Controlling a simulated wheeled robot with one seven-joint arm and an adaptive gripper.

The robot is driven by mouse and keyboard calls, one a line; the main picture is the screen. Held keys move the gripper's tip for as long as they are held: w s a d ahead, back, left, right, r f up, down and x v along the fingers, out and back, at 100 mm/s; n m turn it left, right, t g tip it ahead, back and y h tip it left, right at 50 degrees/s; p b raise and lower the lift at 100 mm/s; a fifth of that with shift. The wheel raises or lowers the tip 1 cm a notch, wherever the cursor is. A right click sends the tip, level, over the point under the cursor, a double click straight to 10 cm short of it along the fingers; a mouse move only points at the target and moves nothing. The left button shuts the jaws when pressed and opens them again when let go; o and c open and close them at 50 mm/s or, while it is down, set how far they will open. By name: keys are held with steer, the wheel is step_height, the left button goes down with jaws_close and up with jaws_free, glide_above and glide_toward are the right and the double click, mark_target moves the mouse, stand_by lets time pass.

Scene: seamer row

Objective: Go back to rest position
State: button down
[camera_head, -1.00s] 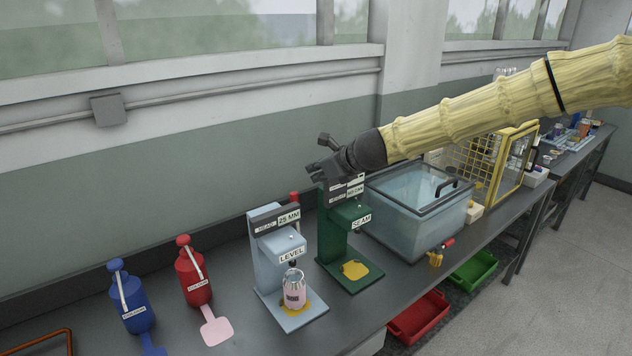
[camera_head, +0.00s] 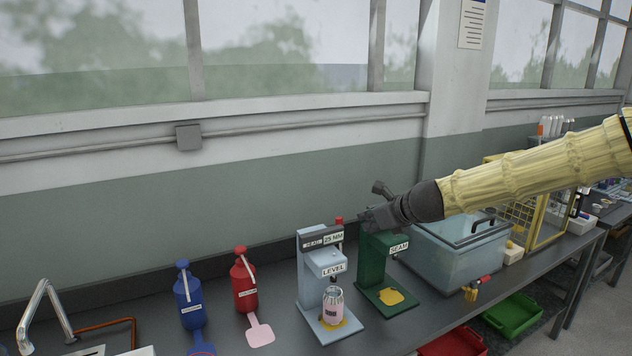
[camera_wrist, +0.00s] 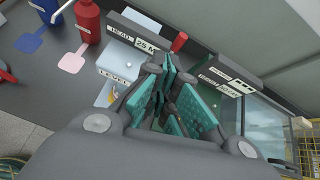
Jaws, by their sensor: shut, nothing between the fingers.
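My gripper (camera_head: 372,208) is shut and empty, held in the air at the top of the green SEAM stand (camera_head: 372,262); I cannot tell whether they touch. In the wrist view, its teal-padded fingers (camera_wrist: 165,95) are together above the stands. A pale blue LEVEL stand (camera_head: 312,270) with a 25 MM head stands to the left. A pink-and-silver can (camera_head: 333,308) stands upright on its base, apart from my gripper.
Blue (camera_head: 188,295) and red (camera_head: 243,280) bottles stand left on the dark bench. A clear lidded tank (camera_head: 455,250) and a yellow mesh guard (camera_head: 520,215) lie right. Red (camera_head: 455,343) and green (camera_head: 513,315) trays sit below. The wall runs behind.

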steer(key=s+d+f+n+g+h, duration=0.15)
steer(key=s+f+n, duration=0.25)
steer(key=s+f, duration=0.65)
steer(key=s+f+n+g+h, duration=0.15)
steer(key=s+f+n, duration=0.4)
steer(key=f, duration=1.05)
steer(key=s+d+f+n+g+h, duration=0.15)
steer(key=s+f+n, duration=0.25)
steer(key=s+f, duration=0.7)
steer(key=s+d+f+n+g, duration=0.1)
steer(key=s+f+n, duration=0.3)
steer(key=s, duration=0.6)
steer(key=s+d+f+n+g, duration=0.2)
steer(key=s+f+n, duration=0.3)
steer(key=s, duration=0.5)
steer(key=s+d+f+n+g+h, duration=0.1)
steer(key=s+d+f+n+g, duration=0.1)
steer(key=s+f+n, duration=0.3)
steer(key=s+d+f, duration=0.1)
steer(key=s, duration=0.3)
steer(key=shift+s+d+b, duration=0.25)
steer(key=shift+s+b, duration=0.05)
steer(key=shift+s, duration=0.1)
